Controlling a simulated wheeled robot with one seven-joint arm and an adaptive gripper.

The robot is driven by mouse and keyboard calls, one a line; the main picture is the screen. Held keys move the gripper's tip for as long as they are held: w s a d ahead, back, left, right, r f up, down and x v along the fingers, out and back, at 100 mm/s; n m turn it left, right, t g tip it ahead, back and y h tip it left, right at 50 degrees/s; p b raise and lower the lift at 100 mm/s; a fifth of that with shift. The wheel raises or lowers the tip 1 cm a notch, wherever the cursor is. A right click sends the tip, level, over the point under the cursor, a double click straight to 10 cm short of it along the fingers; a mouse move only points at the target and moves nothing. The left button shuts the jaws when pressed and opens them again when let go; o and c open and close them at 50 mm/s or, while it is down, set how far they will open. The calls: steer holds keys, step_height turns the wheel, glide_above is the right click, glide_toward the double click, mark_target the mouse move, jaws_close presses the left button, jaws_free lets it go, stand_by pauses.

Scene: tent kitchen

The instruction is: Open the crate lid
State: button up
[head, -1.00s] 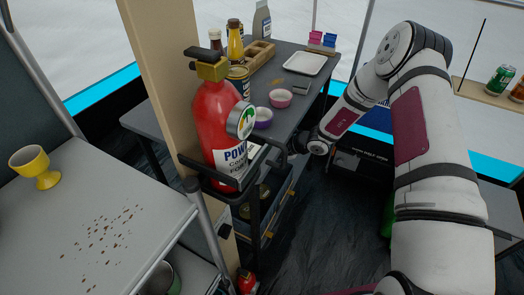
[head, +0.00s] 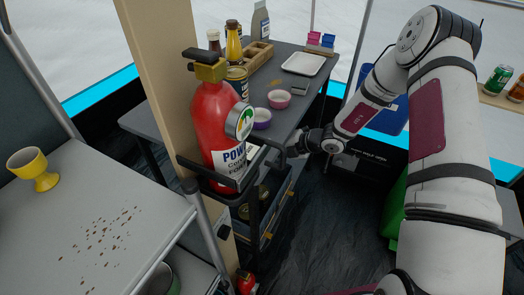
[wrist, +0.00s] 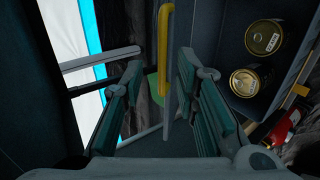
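My gripper (wrist: 150,95) is open in the wrist view, its two green-padded fingers apart. A yellow handle bar (wrist: 165,50) stands upright in that picture in the gap between the fingers, nearer the right one; I cannot tell if it touches. The lid's outline is not clear in either view.
A red extinguisher (head: 218,130) hangs on a wooden post (head: 160,70) in front of the crate. Bowls, bottles and a tray (head: 304,64) stand on the grey table. A light table (head: 70,215) with a yellow cup is at left. Dark floor (head: 340,225) is clear at centre.

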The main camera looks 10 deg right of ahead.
steer(key=v, duration=0.7)
